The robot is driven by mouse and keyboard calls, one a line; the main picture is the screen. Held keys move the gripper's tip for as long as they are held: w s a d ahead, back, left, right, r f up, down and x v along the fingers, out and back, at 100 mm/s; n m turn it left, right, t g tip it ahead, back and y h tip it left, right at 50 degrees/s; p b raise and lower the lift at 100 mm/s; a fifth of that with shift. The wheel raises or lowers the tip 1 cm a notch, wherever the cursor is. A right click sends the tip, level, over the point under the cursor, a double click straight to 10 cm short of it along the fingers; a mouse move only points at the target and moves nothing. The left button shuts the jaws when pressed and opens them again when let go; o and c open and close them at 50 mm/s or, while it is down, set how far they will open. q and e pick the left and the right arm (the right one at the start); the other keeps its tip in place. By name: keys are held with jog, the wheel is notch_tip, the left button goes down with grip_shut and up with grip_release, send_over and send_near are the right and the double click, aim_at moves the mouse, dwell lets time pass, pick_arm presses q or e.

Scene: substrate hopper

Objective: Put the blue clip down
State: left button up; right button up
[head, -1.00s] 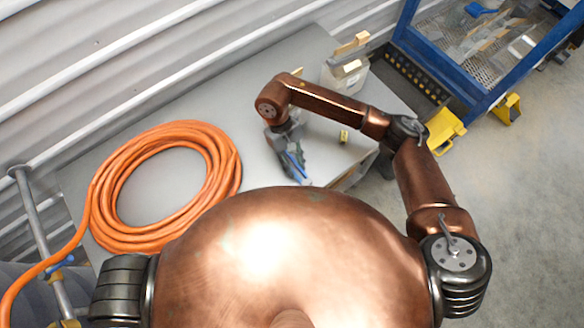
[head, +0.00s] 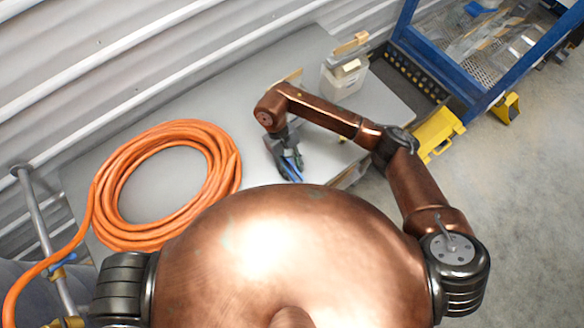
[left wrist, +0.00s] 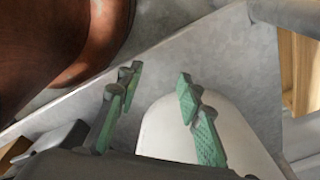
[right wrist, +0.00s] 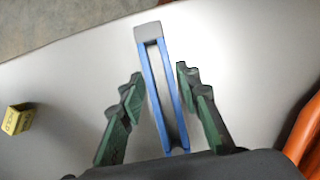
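The blue clip (right wrist: 165,95), a long narrow blue frame with a grey end, shows between the fingers of my right gripper (right wrist: 160,78) in the right wrist view. The fingers stand apart with narrow gaps beside the clip, so the gripper looks open around it. The clip's near end is partly hidden by the gripper. In the head view the clip (head: 291,166) is low over or on the grey table (head: 255,95); I cannot tell which. My left gripper (left wrist: 160,85) is open and empty in the left wrist view and out of sight in the head view.
A coiled orange hose (head: 225,165) lies left of the clip. A small yellow block (right wrist: 17,118) is on the table, across from the hose. A clear container (head: 345,80) stands at the back. A blue-framed bin (head: 480,95) is beyond the table, at right.

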pick_arm(q)
jog(key=shift+s, duration=0.4)
pick_arm(e)
jog(key=shift+o, duration=1)
jog(key=shift+r+p, duration=0.25)
jog(key=shift+p, duration=0.1)
pick_arm(q)
jog(key=shift+s+a+f+b, duration=0.1)
jog(key=shift+f+b, duration=1)
jog(key=shift+b, duration=0.3)
pick_arm(e)
jog(key=v, duration=1.2)
pick_arm(q)
jog(key=shift+c, duration=0.4)
pick_arm(e)
jog(key=shift+f, duration=0.1)
